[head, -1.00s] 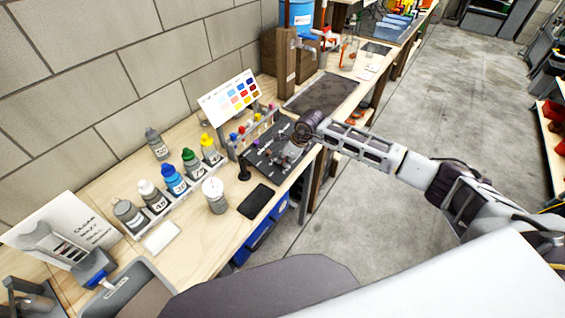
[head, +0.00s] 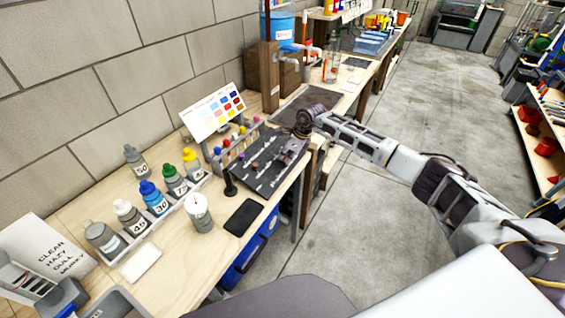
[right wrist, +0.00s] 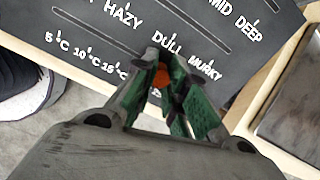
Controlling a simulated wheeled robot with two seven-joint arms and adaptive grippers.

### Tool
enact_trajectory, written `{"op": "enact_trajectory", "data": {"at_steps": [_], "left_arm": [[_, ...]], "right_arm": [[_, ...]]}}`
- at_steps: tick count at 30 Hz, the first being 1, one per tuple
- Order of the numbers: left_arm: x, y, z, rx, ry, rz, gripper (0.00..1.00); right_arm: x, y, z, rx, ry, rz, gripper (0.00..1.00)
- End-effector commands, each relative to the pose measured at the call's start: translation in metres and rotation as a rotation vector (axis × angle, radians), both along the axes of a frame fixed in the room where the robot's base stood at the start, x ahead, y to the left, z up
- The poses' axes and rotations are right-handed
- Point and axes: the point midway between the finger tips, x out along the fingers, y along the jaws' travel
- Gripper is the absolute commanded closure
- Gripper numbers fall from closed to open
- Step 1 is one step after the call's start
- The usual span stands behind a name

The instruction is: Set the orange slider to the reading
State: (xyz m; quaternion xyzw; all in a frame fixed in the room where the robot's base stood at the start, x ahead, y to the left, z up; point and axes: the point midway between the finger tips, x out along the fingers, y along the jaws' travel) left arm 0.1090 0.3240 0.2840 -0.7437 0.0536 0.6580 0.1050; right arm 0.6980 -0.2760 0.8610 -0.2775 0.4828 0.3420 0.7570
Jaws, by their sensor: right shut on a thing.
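The dark slider board (head: 252,178) lies on the bench, with my right gripper (head: 287,148) over its far right part. In the right wrist view the board (right wrist: 88,22) has slots and white labels, including HAZY, DULL, MURKY and a row with 5, 10 and 15 °C. My right gripper (right wrist: 163,88) is shut on the orange slider (right wrist: 161,76), in the temperature row to the right of the 15 °C label. The fingers hide the labels around and beyond it, so its exact setting cannot be read. My left gripper is out of view.
Numbered bottles (head: 157,198) stand in a rack left of the board, with a white-topped cup (head: 199,212) in front. A black pad (head: 244,217) lies near the bench edge. A colour chart (head: 214,112) and a small rack stand behind the board. A dark mat (head: 305,105) lies beyond.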

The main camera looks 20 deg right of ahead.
Motion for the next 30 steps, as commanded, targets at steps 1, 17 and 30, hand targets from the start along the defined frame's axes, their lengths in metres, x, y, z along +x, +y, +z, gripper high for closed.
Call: {"op": "enact_trajectory", "data": {"at_steps": [1, 17, 30], "left_arm": [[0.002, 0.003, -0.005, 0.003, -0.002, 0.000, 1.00], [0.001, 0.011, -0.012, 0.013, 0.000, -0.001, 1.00], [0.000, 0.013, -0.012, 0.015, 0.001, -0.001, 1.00]], "right_arm": [[0.003, -0.004, -0.003, 0.000, 0.001, -0.003, 1.00], [0.015, -0.021, 0.000, 0.002, 0.001, 0.000, 1.00], [0.015, -0.021, 0.000, 0.002, 0.000, 0.000, 0.61]]}}
